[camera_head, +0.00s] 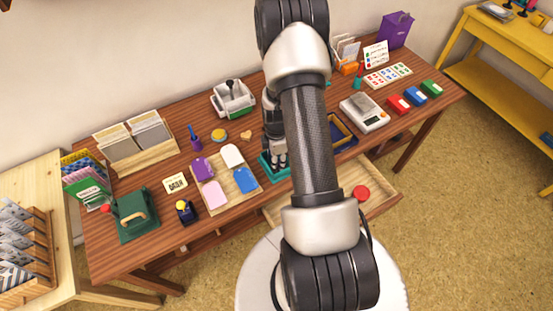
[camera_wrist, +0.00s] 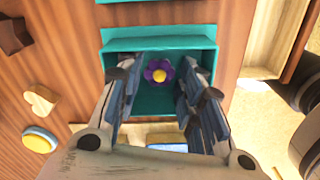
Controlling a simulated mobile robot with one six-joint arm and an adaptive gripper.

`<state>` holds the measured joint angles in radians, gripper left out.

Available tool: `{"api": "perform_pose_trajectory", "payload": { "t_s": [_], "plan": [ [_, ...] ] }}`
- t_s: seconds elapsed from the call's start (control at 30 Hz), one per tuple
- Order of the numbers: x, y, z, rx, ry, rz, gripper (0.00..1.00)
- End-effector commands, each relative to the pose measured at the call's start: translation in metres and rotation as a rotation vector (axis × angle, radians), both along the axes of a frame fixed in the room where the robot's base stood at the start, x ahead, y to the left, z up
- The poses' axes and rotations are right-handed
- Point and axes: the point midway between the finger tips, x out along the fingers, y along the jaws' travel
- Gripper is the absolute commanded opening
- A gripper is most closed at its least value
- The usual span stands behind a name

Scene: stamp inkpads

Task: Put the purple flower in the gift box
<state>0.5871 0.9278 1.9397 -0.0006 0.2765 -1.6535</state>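The purple flower (camera_wrist: 159,73), with a yellow centre, is inside the teal gift box (camera_wrist: 150,44) in the wrist view. It appears to lie within the box's walls, near the middle. My gripper (camera_wrist: 158,66) is open, its two fingers apart on either side of the flower with visible gaps. The fingers reach over the box opening; how deep they are I cannot tell. In the head view my gripper (camera_head: 276,162) points down over the teal box (camera_head: 267,168), and my arm partly covers it. The flower is hidden there.
A wooden tray with coloured tags (camera_head: 213,194) lies left of the box. A wooden heart (camera_head: 246,134) and a round yellow-topped tin (camera_head: 219,135) lie behind it. An open drawer (camera_head: 385,187) holds a red round thing (camera_head: 361,192). A scale (camera_head: 364,112) stands farther right.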

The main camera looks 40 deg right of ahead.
Motion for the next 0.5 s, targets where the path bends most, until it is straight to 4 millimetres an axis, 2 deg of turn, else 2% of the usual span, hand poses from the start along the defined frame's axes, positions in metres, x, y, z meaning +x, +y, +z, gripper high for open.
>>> {"api": "perform_pose_trajectory", "payload": {
  "t_s": [0.13,0.23,0.5],
  "plan": [
    [0.0,0.0,0.005,0.0,0.0,0.0,0.35],
    [0.001,0.0,0.019,-0.001,-0.002,0.0,0.35],
    [0.001,-0.001,0.079,-0.001,-0.003,0.0,0.35]
  ]
}}
